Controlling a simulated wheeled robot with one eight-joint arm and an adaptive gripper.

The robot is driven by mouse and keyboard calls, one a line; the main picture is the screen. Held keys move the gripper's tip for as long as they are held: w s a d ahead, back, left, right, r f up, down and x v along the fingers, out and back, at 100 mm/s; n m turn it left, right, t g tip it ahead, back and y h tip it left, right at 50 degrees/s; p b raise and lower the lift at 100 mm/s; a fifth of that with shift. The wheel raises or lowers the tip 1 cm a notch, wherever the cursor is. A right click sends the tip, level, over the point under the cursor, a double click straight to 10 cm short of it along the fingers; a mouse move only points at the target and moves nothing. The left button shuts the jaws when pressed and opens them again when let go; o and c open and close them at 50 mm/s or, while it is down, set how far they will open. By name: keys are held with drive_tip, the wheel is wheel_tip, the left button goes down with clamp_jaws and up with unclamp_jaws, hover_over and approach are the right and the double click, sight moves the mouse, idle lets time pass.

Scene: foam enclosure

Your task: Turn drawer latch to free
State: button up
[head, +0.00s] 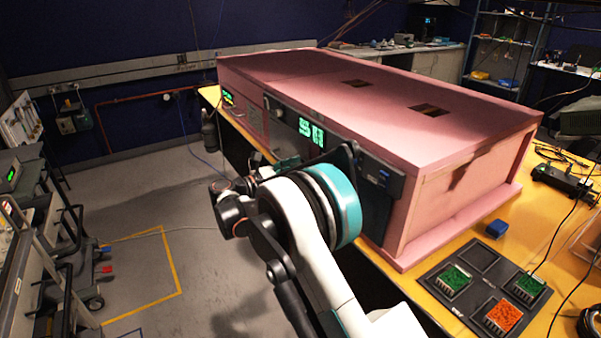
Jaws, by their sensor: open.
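The pink foam enclosure (430,125) has a dark front panel (283,117) with green lit characters. A dark block with a small bluish part (381,175) juts from the right end of this front. I cannot tell whether it is the drawer latch, and no latch position can be read. My white and teal arm covers the lower middle of the front.
The enclosure stands on a yellow table (525,215). Carts with equipment stand at the left. The grey floor (140,215) between is mostly clear.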

drive_tip(key=shift+c, duration=0.3)
drive_tip(key=c, duration=1)
drive_tip(key=shift+s+d+f+m, duration=0.1)
drive_tip(key=shift+f+m, duration=0.05)
drive_tip(key=shift+m, duration=4.3)
drive_tip(key=shift+s+f+m, duration=0.1)
drive_tip(key=shift+m, duration=4.35)
drive_tip(key=o, duration=1.1)
drive_tip(key=shift+c, duration=0.2)
